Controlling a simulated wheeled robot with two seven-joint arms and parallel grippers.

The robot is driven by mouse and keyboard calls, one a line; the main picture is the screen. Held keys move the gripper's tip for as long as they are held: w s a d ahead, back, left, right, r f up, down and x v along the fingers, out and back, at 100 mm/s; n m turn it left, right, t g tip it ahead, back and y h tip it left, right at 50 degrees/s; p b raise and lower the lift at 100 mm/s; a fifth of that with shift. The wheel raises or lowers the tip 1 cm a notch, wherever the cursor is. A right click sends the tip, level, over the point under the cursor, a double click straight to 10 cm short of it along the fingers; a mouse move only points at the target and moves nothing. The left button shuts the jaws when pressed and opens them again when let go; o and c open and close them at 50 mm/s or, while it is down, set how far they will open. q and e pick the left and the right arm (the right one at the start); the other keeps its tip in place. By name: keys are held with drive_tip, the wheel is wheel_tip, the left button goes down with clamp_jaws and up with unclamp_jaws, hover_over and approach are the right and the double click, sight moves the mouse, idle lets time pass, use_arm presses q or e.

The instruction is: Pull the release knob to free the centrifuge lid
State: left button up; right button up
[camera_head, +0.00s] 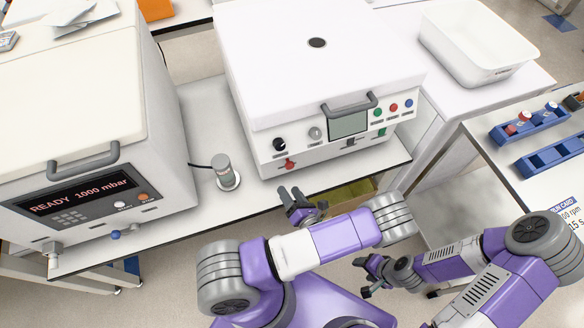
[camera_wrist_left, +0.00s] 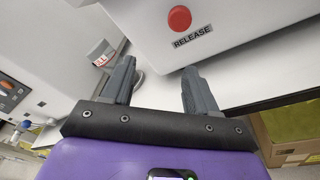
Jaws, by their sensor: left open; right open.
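The white centrifuge (camera_head: 330,145) stands on the bench with its lid (camera_head: 312,60) down; a grey handle (camera_head: 349,105) is on the lid's front edge. The red release knob (camera_head: 287,164) is low on the left of its front panel. In the left wrist view the knob (camera_wrist_left: 180,19) shows as a red disc beside a RELEASE label (camera_wrist_left: 192,37). My left gripper (camera_head: 293,196) is open and empty, in front of the knob and apart from it; its fingers (camera_wrist_left: 157,72) point toward the front panel. My right gripper (camera_head: 366,276) is open and empty, low in front of the bench.
A white machine reading READY 1000 mbar (camera_head: 90,195) stands left. A small grey cylinder (camera_head: 224,172) with a cable sits between the machines. A white tub (camera_head: 478,45) and blue tube racks (camera_head: 530,122) are at the right. The bench edge is narrow before the centrifuge.

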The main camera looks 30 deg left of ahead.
sight(291, 167)
use_arm(q)
drive_tip(key=w+a+t, duration=0.1)
drive_tip(key=w, duration=0.1)
drive_tip(key=w+a+r+m+t, duration=0.1)
drive_tip(key=w, duration=0.2)
drive_tip(key=w+a+m+b, duration=0.1)
drive_tip(key=w, duration=0.1)
drive_tip(key=shift+w+a+r+t+h, duration=0.25)
drive_tip(key=shift+a+t+h, duration=0.1)
drive_tip(key=shift+t+h, duration=0.05)
clamp_jaws()
